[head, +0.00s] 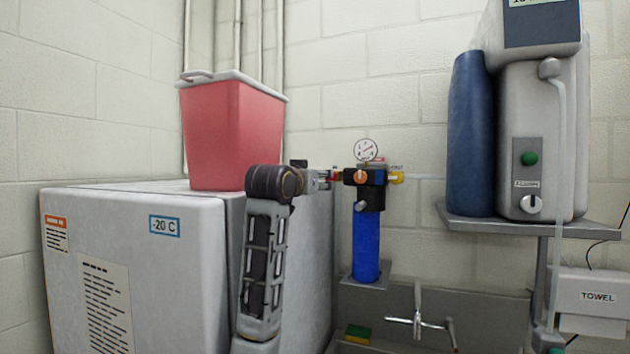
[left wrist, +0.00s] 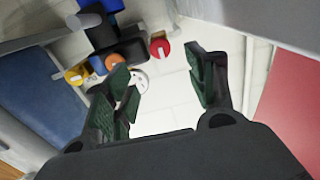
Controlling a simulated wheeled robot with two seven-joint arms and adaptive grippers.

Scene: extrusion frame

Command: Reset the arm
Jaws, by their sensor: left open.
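My left arm (head: 264,265) rises from the bottom of the head view, bends at the top and reaches toward the back wall. My left gripper (head: 323,179) is small and partly hidden behind my wrist there, just left of the water filter (head: 366,240). In the left wrist view my left gripper (left wrist: 167,88) is open, with its dark green-padded fingers apart and nothing between them. The filter's black head (left wrist: 118,45), with red and yellow knobs, shows beyond the fingers. I cannot tell the exact gap. My right gripper is not in view.
A white -20 C freezer (head: 190,265) stands left, with a red lidded bin (head: 232,135) on top, close to my arm. A sink with a tap (head: 418,320) is below the filter. A shelf (head: 500,224) at right holds a water purifier (head: 535,130) and blue tank (head: 470,135).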

